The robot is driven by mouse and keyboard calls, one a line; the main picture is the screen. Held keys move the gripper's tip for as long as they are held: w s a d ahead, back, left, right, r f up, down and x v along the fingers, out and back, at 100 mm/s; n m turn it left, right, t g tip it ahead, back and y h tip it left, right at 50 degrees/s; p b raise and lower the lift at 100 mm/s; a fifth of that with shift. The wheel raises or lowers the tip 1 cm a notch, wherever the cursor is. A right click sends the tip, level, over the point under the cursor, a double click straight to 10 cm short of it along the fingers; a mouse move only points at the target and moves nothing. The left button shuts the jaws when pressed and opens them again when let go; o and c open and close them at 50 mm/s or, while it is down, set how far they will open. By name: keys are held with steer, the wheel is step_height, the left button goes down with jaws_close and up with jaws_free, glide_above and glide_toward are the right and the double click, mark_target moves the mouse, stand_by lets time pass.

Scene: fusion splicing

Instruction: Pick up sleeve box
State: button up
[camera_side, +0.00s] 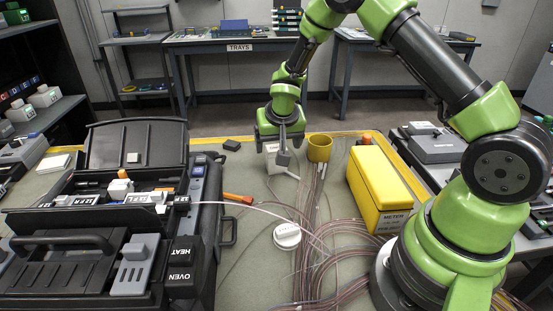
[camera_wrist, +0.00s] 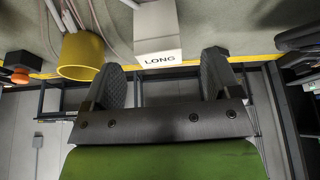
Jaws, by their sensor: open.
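The sleeve box appears to be the white box marked LONG (camera_wrist: 157,30), seen at the top middle of the wrist view. In the side view a white box (camera_side: 271,152) stands on the mat, partly hidden by my gripper (camera_side: 283,152). In the wrist view my gripper (camera_wrist: 164,64) is open, with its two dark fingers apart and nothing between them. The box lies ahead of the fingertips, roughly in line with the gap. I cannot tell the exact distance between fingers and box.
A yellow cup (camera_side: 320,147) stands close to the right of the box; the wrist view also shows it (camera_wrist: 81,56). Cable strands (camera_side: 312,205) run just in front. A yellow METER case (camera_side: 377,185) stands right, the black splicer case (camera_side: 135,150) left. A white round puck (camera_side: 287,236) lies nearer.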

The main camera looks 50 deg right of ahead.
steer(key=shift+x, duration=3.5)
steer(key=shift+w+d+r, duration=0.1)
steer(key=shift+w+d, duration=0.05)
steer(key=c, duration=1)
